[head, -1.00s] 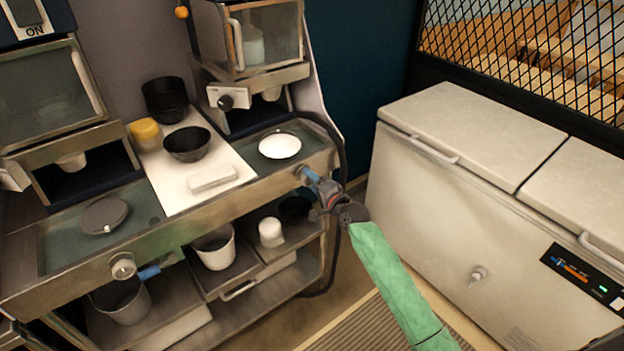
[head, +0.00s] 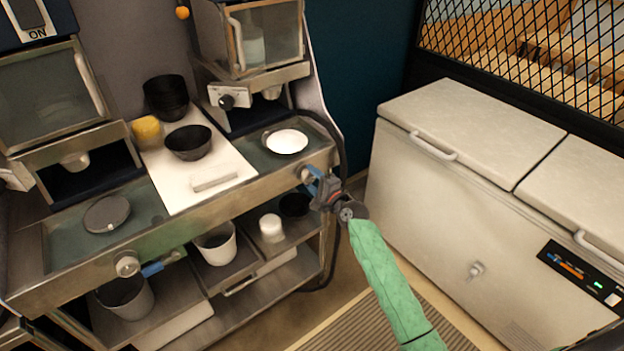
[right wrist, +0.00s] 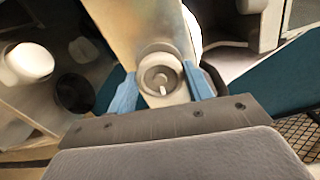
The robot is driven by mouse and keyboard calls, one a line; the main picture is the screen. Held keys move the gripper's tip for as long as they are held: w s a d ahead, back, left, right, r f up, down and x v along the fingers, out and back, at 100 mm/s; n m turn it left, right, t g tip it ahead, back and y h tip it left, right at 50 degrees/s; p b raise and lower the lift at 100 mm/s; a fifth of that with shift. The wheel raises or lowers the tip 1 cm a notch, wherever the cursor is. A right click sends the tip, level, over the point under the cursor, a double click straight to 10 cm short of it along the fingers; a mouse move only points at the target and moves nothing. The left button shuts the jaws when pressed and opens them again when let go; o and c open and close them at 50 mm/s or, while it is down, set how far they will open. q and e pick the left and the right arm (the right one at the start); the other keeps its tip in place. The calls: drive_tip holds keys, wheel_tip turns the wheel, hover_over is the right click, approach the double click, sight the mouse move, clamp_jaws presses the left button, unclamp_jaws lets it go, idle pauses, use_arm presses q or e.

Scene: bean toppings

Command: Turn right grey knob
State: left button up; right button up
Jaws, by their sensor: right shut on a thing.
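The right grey knob (head: 305,173) sits on the counter's front panel near its right end. My right gripper (head: 313,182) is shut on it, with its blue fingers on either side. In the right wrist view, the round grey knob (right wrist: 161,76) shows a pale pointer mark and lies between the two blue fingers (right wrist: 160,84). The left grey knob (head: 127,264) is on the same front panel, with nothing holding it.
A round white-topped dish (head: 286,141) lies on the counter above the right knob. A white board (head: 217,193) holds black bowls (head: 188,142). Below are shelves with a white bucket (head: 216,245). A white chest freezer (head: 450,205) stands to the right.

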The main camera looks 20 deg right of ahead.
drive_tip(key=o, duration=0.9)
drive_tip(key=shift+d, duration=0.1)
use_arm(q)
drive_tip(key=shift+w, duration=0.15)
use_arm(e)
drive_tip(key=shift+o, duration=0.2)
drive_tip(key=shift+s+f, duration=0.1)
drive_tip(key=shift+s, duration=0.05)
use_arm(q)
wheel_tip(320, 180, up, 5)
drive_tip(key=w+d+b, duration=0.2)
drive_tip(key=shift+w+d+b, duration=0.25)
drive_tip(key=shift+w+b, duration=0.1)
drive_tip(key=shift+b, duration=0.05)
use_arm(e)
drive_tip(key=v, duration=0.7)
drive_tip(key=shift+s, duration=0.2)
drive_tip(key=shift+d, duration=0.1)
